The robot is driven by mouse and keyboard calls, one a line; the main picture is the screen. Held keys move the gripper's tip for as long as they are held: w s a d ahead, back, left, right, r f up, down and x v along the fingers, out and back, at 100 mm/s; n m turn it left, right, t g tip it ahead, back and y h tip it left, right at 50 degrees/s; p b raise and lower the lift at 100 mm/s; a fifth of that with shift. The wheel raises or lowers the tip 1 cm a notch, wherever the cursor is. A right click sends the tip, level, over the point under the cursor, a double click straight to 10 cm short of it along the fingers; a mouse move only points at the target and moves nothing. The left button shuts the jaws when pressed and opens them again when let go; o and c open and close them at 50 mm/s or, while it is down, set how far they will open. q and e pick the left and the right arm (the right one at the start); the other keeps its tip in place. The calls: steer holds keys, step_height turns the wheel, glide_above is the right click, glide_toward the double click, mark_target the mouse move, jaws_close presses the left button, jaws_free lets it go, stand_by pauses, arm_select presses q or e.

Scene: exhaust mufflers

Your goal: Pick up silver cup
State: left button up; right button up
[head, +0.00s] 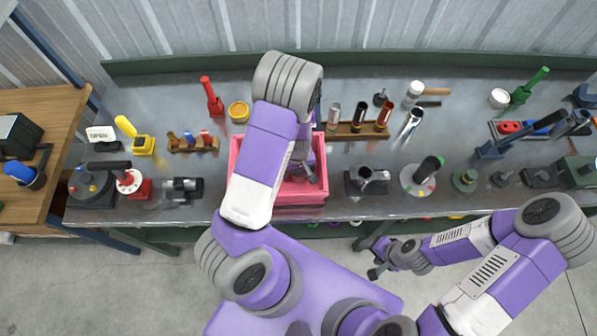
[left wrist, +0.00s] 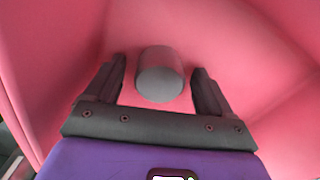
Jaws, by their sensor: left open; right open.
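In the left wrist view, a plain grey cylinder (left wrist: 160,75), which looks like the silver cup, is inside the pink bin (left wrist: 240,45). My left gripper (left wrist: 160,88) is open, with one finger on each side of the cylinder and a gap on both sides. In the head view, my left arm reaches over the pink bin (head: 302,198) and hides much of its inside, so the cylinder is not clear there. My right gripper (head: 377,262) is open and empty, low in front of the bench.
The bin stands on a long metal workbench (head: 335,208) crowded with tools. A wooden rack (head: 345,131) with several small cylinders is behind it. A yellow tin (head: 239,111) is behind left.

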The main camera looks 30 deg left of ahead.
arm_select(q)
steer(key=c, duration=1)
